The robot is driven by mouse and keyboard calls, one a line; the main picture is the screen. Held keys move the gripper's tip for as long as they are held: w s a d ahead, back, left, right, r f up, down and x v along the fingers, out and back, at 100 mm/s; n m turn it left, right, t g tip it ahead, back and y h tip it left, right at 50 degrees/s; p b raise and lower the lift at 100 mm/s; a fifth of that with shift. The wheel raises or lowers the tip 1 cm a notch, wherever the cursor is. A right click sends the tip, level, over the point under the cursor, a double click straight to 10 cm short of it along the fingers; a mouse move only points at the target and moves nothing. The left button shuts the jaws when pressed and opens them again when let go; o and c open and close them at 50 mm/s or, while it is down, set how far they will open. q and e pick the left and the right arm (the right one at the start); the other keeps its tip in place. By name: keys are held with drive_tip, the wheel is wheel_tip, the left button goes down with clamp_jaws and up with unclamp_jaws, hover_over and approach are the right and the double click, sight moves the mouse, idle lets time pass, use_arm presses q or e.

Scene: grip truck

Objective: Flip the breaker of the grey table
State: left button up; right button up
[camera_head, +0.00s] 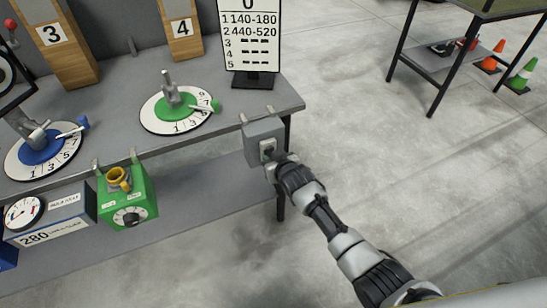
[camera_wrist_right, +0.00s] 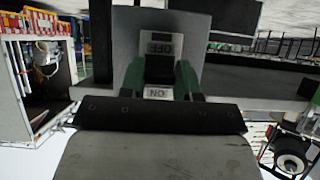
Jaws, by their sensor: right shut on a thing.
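The breaker is a grey box (camera_head: 262,138) clamped to the front right edge of the grey table (camera_head: 240,107). My right arm reaches it from the lower right, and the right gripper (camera_head: 272,165) is at its front face. In the right wrist view the grey box face (camera_wrist_right: 190,35) carries an OFF label (camera_wrist_right: 160,47) and an ON label (camera_wrist_right: 157,93). The black switch (camera_wrist_right: 160,68) sits between the green fingertips of my right gripper (camera_wrist_right: 160,80), which is shut on it. The fingers partly hide the box front. My left gripper is out of view.
The table holds a green dial (camera_head: 175,108), a blue dial (camera_head: 43,150) and a sign (camera_head: 249,35). A green box (camera_head: 127,195) hangs at its front edge. Orange (camera_head: 493,57) and green (camera_head: 522,76) cones stand at the far right. Floor right of the table is clear.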

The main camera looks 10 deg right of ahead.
drive_tip(key=o, duration=0.9)
drive_tip(key=p+v, duration=0.1)
drive_tip(key=v, duration=1)
drive_tip(key=shift+w, duration=0.1)
